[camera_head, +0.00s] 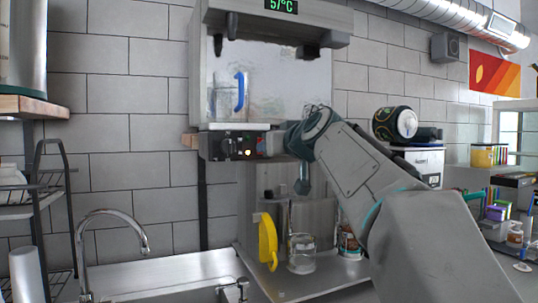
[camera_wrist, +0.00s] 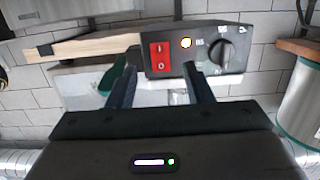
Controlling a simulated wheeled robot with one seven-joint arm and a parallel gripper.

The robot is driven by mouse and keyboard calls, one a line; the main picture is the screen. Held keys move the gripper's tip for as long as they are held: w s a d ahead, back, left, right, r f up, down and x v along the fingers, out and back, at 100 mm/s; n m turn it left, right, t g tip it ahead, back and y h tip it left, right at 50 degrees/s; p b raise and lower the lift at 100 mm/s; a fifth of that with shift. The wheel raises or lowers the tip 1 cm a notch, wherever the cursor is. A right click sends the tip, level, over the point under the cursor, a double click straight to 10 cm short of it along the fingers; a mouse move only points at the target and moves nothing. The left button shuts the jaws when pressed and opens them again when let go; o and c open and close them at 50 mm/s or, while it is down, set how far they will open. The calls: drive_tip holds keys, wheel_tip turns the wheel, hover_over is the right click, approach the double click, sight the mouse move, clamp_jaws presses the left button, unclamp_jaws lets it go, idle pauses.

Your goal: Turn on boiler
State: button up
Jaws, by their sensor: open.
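The boiler (camera_head: 290,75) is a steel wall unit with a green display (camera_head: 282,6) reading about 57°C. Its dark control panel (camera_head: 228,147) hangs at the lower front, with a lit amber lamp. In the wrist view, which is upside down, the panel shows a red rocker switch (camera_wrist: 160,58), a glowing lamp (camera_wrist: 186,43) and a black knob (camera_wrist: 221,53). My gripper (camera_wrist: 160,72) is open and empty, its fingers on either side of the red switch in that view. Whether a finger touches the panel cannot be told. In the head view my arm hides the panel's right side.
A glass jug with a blue handle (camera_head: 239,92) shows at the boiler's front. A tap (camera_head: 110,220) and rack are at left. A wooden board (camera_wrist: 85,45) adjoins the panel.

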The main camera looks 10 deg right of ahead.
drive_tip(key=b+v, duration=0.1)
drive_tip(key=v, duration=0.7)
drive_tip(key=shift+f, duration=0.1)
wheel_tip(320, 180, down, 13)
drive_tip(key=s+a+m+g+p, duration=0.1)
drive_tip(key=s+a+g, duration=0.1)
drive_tip(key=g, duration=0.2)
drive_tip(key=s+f+g+h+p, duration=0.1)
drive_tip(key=s+f+g, duration=0.2)
drive_tip(key=s+f, duration=0.4)
drive_tip(key=s+f+m+g+h+p, duration=0.1)
drive_tip(key=s+f+g, duration=0.2)
drive_tip(key=s+f, duration=0.4)
drive_tip(key=s+f+g+h+p, duration=0.1)
drive_tip(key=s+f+g, duration=0.2)
drive_tip(key=s+f, duration=0.4)
drive_tip(key=shift+s+a+f, duration=0.1)
drive_tip(key=shift+f, duration=2.25)
drive_tip(key=shift+s+a+f, duration=0.1)
drive_tip(key=shift+a+f, duration=0.05)
drive_tip(key=shift+f, duration=2.25)
drive_tip(key=shift+w, duration=0.1)
